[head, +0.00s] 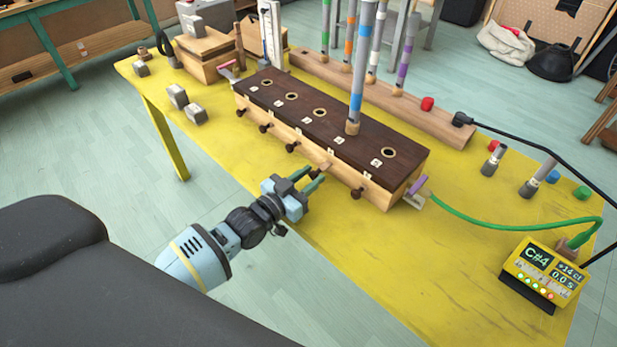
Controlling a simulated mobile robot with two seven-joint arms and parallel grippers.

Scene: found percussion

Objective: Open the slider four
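A long wooden box with a dark brown top (300,109) stands on the yellow table. Its top has a row of holes with small white labels, too small to read surely. A row of dark slider knobs sticks out of its front. The fourth knob from the left, slider four (325,165), is just beyond my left gripper's fingertips. A grey tube with blue bands (357,90) stands upright in the fourth hole. My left gripper (316,173) is open, its fingers pointing at that knob; whether they touch it I cannot tell. My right gripper is not in view.
A wooden rack (400,105) with several banded tubes stands behind the box. A yellow tuner (543,271) sits at the right, near a green hose (500,226). Grey blocks (178,96) lie at the left. The table front right of my gripper is clear.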

